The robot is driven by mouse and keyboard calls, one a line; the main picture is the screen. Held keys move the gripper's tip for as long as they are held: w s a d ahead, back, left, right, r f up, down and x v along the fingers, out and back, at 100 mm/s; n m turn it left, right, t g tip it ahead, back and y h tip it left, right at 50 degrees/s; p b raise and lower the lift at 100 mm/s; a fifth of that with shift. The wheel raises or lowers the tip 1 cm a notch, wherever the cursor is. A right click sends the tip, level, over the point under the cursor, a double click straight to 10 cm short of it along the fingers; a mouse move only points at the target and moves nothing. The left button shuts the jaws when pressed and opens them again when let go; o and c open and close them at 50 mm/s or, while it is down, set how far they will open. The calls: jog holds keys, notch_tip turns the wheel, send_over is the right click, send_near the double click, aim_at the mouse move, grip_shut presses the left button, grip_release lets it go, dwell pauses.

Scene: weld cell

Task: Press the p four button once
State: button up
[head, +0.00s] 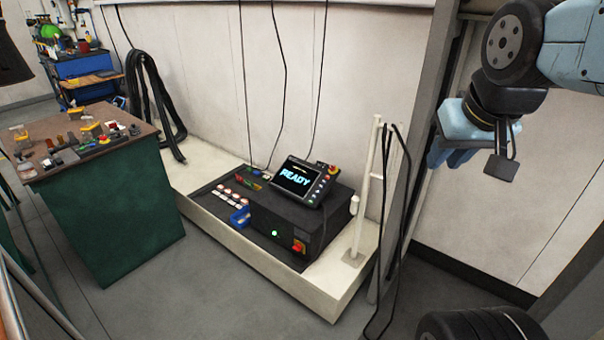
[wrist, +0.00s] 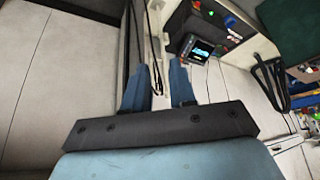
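A dark control box (head: 285,228) sits on a pale ledge against the wall. A tilted pendant (head: 300,181) rests on it, its screen reading READY, with small buttons down its right side and a red emergency knob at the top corner. Labels are too small to read, so I cannot tell which button is p four. In the wrist view the pendant (wrist: 199,49) shows beyond the right finger. My gripper (wrist: 158,76) is open and empty, its two blue fingers apart. In the head view my gripper (head: 446,155) hangs at upper right, well away from the pendant.
A white post (head: 363,205) with black cables stands right of the box, between it and my arm. A green workbench (head: 120,225) with tools is at left. The floor in front is clear.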

grip_shut()
dwell(1.4)
